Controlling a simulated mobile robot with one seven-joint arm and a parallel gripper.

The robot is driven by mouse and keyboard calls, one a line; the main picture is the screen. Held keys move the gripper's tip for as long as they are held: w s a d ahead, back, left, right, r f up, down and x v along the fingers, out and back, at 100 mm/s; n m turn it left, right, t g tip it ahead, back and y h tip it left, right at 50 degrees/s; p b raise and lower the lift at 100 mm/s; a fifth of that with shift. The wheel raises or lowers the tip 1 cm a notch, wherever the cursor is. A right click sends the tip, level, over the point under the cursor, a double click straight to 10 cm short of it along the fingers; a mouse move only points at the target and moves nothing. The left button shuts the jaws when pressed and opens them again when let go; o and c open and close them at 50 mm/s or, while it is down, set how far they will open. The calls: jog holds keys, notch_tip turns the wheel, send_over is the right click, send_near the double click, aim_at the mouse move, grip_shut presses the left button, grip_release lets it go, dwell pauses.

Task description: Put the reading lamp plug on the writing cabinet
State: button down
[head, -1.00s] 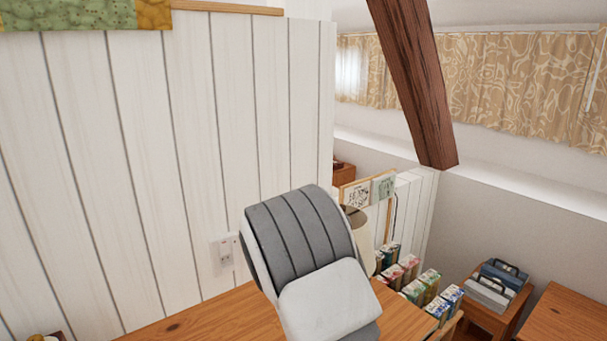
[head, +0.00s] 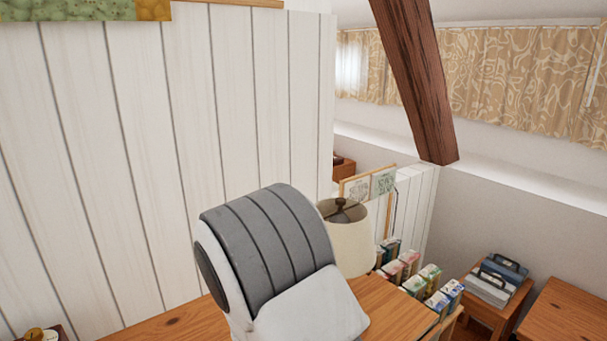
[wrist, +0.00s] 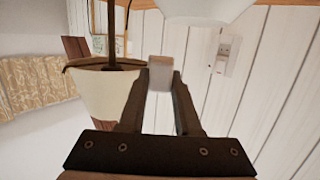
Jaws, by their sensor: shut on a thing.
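In the wrist view my gripper (wrist: 160,82) is shut on a small pale block, the reading lamp plug (wrist: 160,72), held between the fingertips. The plug is clear of the wall socket (wrist: 226,52), which shows to its right. The reading lamp's cream shade (wrist: 104,98) is just left of the fingers; it also shows in the head view (head: 350,246), beside my arm. A wooden top (head: 390,306) lies below my arm in the head view; I cannot tell whether it is the writing cabinet. My arm hides the gripper and plug there.
Several small cartons (head: 430,278) stand along the wooden top's right side. A small wooden stand (head: 500,315) with blue-grey items is at the right. A dark timber brace (head: 415,80) slants down behind. White plank wall (head: 110,170) bounds the left.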

jog(key=s+a, duration=0.2)
jog(key=a, duration=0.7)
jog(key=s+a, duration=0.2)
jog(key=a, duration=0.7)
jog(key=shift+s+a, duration=0.2)
jog(key=shift+s, duration=0.2)
dwell(0.4)
jog(key=shift+f, duration=0.15)
jog(key=shift+f+b, duration=4.25)
jog(key=shift+f, duration=0.75)
jog(key=c, duration=0.5)
grip_release()
jog(key=s+r, duration=0.1)
jog(key=s, duration=0.4)
jog(key=s+r+p, duration=0.1)
jog(key=s, duration=0.5)
jog(key=s+r+p, duration=0.1)
jog(key=s, duration=0.5)
jog(key=shift+r, duration=0.2)
